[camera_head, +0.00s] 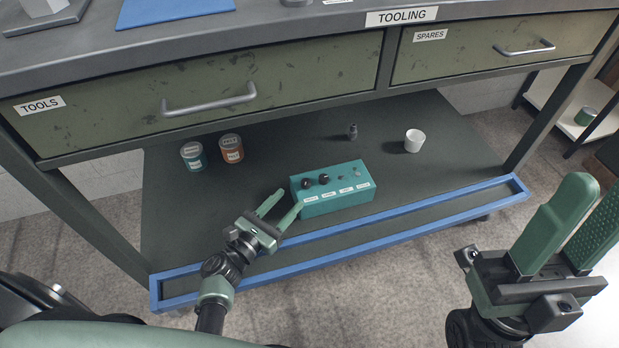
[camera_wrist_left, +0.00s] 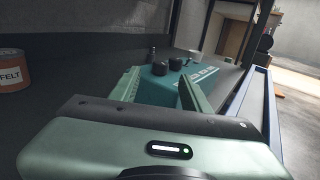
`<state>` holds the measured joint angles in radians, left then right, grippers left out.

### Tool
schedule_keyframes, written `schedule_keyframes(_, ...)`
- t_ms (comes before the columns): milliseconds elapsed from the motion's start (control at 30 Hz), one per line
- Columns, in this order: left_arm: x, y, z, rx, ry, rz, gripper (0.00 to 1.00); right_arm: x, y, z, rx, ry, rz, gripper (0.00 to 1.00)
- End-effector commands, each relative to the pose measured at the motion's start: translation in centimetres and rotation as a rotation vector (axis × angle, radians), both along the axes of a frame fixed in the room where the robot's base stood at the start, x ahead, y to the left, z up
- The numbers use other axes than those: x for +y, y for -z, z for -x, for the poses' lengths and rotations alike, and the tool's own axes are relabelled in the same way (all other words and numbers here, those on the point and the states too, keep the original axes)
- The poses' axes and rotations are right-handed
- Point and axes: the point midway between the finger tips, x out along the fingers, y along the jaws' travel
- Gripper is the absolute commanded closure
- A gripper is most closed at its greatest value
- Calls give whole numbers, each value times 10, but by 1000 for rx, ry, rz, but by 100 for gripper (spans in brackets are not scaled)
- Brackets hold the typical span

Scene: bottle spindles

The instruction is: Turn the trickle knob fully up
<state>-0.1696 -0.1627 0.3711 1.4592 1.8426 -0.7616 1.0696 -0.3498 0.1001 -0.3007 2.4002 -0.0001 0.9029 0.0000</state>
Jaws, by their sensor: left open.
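A teal control box (camera_head: 331,189) sits on the lower shelf, with a row of black knobs (camera_head: 323,179) and small pale labels (camera_head: 346,190) along it. The label text is too small to read, so I cannot tell which knob is trickle. My left gripper (camera_head: 285,204) is open and empty at the box's left end. In the left wrist view the box (camera_wrist_left: 190,75) and its knobs (camera_wrist_left: 160,68) show just ahead, between the open fingers. My right gripper (camera_head: 583,222) is open and empty at the right, in front of the bench and away from the box.
Two cans, one teal (camera_head: 193,156) and one orange (camera_head: 231,148), stand behind left on the shelf (camera_head: 190,220). A white cup (camera_head: 414,141) and a small dark part (camera_head: 353,132) stand behind right. A blue rim (camera_head: 400,219) runs along the shelf front; drawers (camera_head: 200,100) hang above.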

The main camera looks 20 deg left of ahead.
Motion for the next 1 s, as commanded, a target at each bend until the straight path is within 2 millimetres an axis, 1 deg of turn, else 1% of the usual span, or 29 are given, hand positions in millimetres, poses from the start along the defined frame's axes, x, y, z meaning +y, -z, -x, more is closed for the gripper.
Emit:
schedule_keyframes(300,-18,1,-47,-4,5,-5,53,0,15,-1,2,0,1,64)
schedule_keyframes(400,-21,1,-58,-3,4,-4,53,0,12,-2,-13,1,2,64)
schedule_keyframes(533,-24,0,-66,-3,5,-6,53,1,10,-3,-19,1,4,64)
schedule_keyframes(800,-25,0,-67,-1,5,-7,53,1,9,-3,-21,1,5,64)
schedule_keyframes(833,-25,0,-67,-1,5,-7,59,1,8,-3,-21,1,5,64)
schedule_keyframes(867,-25,0,-67,-1,5,-7,67,1,9,-3,-21,1,5,64)
schedule_keyframes(900,-25,0,-67,-2,5,-7,78,1,8,-3,-20,1,4,64)
schedule_keyframes(967,-25,0,-67,-2,5,-7,95,1,8,-3,-20,1,4,64)
schedule_keyframes(1000,-25,0,-67,-2,5,-7,100,1,8,-3,-20,1,4,64)
